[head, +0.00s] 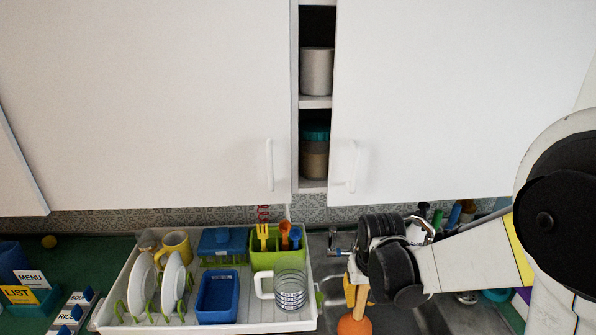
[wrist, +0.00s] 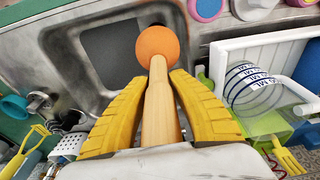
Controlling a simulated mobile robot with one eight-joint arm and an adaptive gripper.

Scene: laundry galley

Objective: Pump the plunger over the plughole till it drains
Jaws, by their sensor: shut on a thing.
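The plunger has an orange cup (wrist: 157,45) and a pale wooden handle (wrist: 161,110). My gripper (wrist: 157,82) has its yellow fingers on both sides of the handle and is shut on it. The cup points away from my gripper, over the steel sink (wrist: 62,50). In the head view my gripper (head: 353,288) holds the plunger (head: 355,325) at the sink's left part, near the bottom edge. A dark grey square area (wrist: 108,52) shows in the basin beside the cup. I cannot make out the plughole or whether the cup touches the bottom.
A white dish rack (head: 250,321) with plates, a yellow mug, a glass jug and blue and green tubs stands left of the sink. A tap (head: 342,252) is behind my gripper. White cupboards (head: 140,100) hang above. Bottles and utensils crowd the sink's back edge.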

